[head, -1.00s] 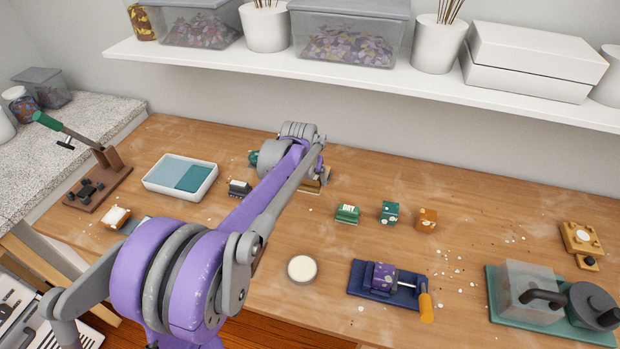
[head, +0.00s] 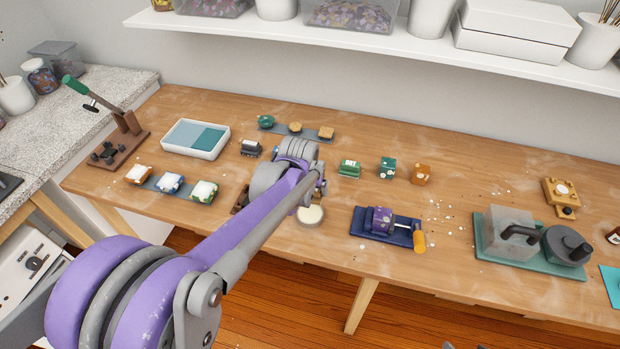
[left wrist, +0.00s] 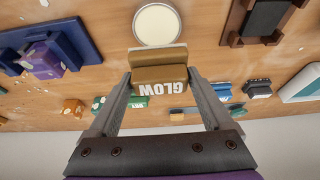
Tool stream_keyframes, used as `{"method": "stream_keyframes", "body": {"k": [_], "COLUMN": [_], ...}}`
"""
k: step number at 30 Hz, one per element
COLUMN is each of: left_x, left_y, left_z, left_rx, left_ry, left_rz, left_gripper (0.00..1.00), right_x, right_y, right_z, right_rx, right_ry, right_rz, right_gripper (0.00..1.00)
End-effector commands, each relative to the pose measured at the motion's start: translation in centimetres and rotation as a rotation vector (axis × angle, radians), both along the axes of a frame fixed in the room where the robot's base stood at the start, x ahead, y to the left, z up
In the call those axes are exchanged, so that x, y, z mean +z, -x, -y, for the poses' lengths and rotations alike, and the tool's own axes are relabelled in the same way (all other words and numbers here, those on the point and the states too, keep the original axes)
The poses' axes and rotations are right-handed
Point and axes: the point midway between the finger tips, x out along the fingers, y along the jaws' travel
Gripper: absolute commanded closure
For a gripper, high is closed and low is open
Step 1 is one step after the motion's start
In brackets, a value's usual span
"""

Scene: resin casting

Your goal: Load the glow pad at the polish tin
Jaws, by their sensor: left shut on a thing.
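The glow pad (left wrist: 160,80), a brown block lettered GLOW with a paler tan layer on one side, is held between the two fingers of my left gripper (left wrist: 160,84). The polish tin (left wrist: 159,24), a round tin with a cream top, lies just beyond the pad in the left wrist view. I cannot tell the height of the pad above the table. In the head view the tin (head: 310,216) stands near the table's front edge, beside my left wrist. My arm hides the pad and the fingers there. My right gripper is not in view.
A navy vise (head: 386,229) with a purple block stands right of the tin. A green block (head: 349,169), teal cube (head: 387,168) and orange cube (head: 421,174) stand behind. A brown frame (left wrist: 235,22) lies close to the tin. A tray (head: 196,153) is further left.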

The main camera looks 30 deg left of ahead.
Motion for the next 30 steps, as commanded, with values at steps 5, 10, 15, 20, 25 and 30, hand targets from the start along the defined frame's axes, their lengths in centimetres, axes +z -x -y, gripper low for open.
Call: {"method": "stream_keyframes", "body": {"k": [5, 10, 15, 20, 25, 30], "left_x": [-0.4, -1.5, -3.3, -5.0, -6.0, -6.1], "left_y": [0.3, 0.4, 0.4, 0.3, 0.3, 0.2], "left_z": [0.1, 0.1, 0.1, 0.1, 0.1, 0.1], "left_rx": [0.000, 0.000, 0.000, 0.000, 0.000, 0.000], "left_ry": [0.000, 0.000, 0.000, 0.000, 0.000, 0.000], "left_rz": [-0.001, -0.002, -0.002, -0.002, -0.001, 0.000], "left_gripper": [0.60, 0.60, 0.60, 0.60, 0.60, 0.60], "right_x": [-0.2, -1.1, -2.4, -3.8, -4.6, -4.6], "right_y": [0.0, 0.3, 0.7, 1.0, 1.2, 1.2], "right_z": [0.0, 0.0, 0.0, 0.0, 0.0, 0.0], "right_rx": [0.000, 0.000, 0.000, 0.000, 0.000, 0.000], "right_ry": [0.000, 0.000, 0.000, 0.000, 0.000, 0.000], "right_rz": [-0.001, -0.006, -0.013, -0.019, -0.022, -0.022], "right_gripper": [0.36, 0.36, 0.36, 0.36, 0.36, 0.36]}}
